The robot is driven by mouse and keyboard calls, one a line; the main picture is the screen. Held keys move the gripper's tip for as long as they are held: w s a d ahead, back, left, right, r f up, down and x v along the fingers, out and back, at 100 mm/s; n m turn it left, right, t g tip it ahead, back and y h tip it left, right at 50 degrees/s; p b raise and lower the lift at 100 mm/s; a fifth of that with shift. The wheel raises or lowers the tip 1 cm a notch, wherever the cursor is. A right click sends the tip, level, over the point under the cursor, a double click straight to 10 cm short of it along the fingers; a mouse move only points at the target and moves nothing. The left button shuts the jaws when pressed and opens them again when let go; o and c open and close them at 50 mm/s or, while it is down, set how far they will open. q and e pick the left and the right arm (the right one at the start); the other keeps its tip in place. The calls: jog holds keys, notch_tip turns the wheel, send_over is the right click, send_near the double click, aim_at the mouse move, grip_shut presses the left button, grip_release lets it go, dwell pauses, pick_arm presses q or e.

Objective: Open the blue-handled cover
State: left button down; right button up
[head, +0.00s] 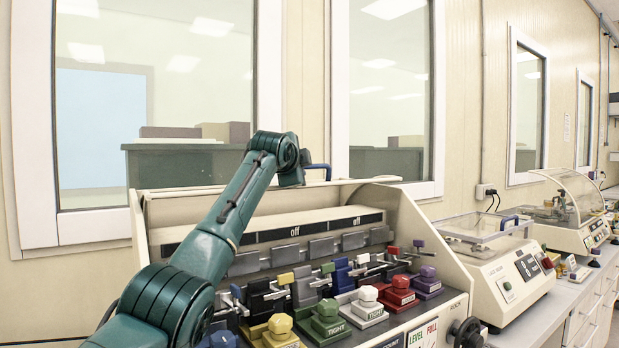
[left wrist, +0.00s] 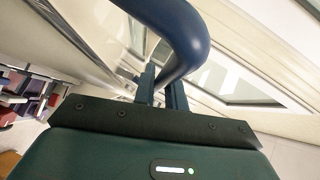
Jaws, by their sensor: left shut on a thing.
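The blue handle (head: 318,168) shows at the top back edge of the cream testing machine (head: 432,240). In the left wrist view the handle is a thick, curved blue bar (left wrist: 180,35). My left gripper (left wrist: 160,85) is shut on the handle, with its fingers around the lower part of the bar. In the head view my left arm reaches up across the machine, and the fingers are largely hidden behind its end. The machine's front, with its levers and coloured blocks, is exposed. How far the cover is tilted is hard to tell. My right gripper is not in view.
Coloured blocks (head: 327,318) and levers stand on the machine's front, under my arm. A wall with windows (head: 390,90) is close behind.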

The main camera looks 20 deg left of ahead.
pick_arm(q)
jog(key=shift+w+a, duration=0.15)
jog(key=shift+w, duration=0.05)
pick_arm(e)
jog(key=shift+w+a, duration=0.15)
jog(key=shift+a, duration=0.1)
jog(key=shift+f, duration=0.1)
pick_arm(q)
jog(key=c, duration=1.7)
grip_release()
jog(key=shift+s, duration=0.1)
jog(key=shift+c, duration=0.2)
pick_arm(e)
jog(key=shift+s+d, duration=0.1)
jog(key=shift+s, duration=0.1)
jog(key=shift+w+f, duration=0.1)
